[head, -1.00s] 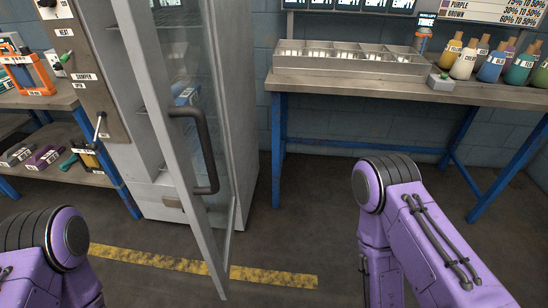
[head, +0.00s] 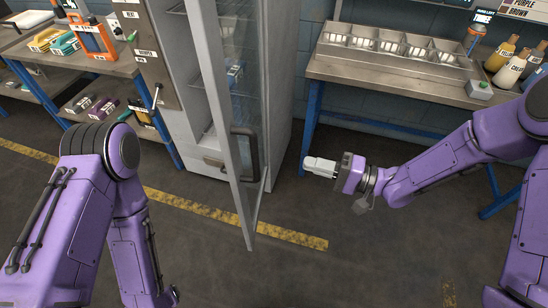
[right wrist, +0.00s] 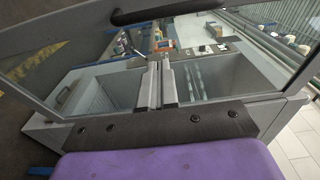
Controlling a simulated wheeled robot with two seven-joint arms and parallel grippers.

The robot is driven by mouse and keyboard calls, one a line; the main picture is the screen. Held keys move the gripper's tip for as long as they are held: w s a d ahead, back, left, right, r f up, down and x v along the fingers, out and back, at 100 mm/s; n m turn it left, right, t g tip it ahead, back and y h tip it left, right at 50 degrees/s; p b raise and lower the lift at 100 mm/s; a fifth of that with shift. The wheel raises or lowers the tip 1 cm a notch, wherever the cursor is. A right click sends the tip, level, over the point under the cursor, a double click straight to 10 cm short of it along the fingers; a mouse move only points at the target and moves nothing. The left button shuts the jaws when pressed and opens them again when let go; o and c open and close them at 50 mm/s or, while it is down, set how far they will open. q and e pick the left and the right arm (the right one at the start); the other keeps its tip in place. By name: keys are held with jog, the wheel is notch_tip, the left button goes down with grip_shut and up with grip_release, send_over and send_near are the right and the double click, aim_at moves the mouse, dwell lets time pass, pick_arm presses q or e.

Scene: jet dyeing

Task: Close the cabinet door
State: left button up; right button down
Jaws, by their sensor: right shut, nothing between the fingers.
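The grey cabinet (head: 280,75) stands at center in the head view. Its glass door (head: 225,110) is swung open, its free edge toward me. The dark curved handle (head: 245,155) is on the door's right-facing side; a dark bar that looks like it crosses the top of the right wrist view (right wrist: 165,10). My right gripper (head: 307,166) is shut and empty, to the right of the door and handle, pointing left at it with a visible gap. Its closed fingers show in the right wrist view (right wrist: 160,85), with door glass ahead. My left arm is at lower left; its gripper is out of view.
A workbench (head: 400,78) with a divided metal tray (head: 385,45) and bottles (head: 510,70) stands at the right. A shelf table (head: 60,65) stands left of the cabinet. A yellow floor stripe (head: 190,207) runs below the door. Floor between door and bench is open.

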jog(key=a+p, duration=0.2)
jog(key=a, duration=0.8)
jog(key=shift+w+p, duration=0.3)
jog(key=shift+p, duration=0.1)
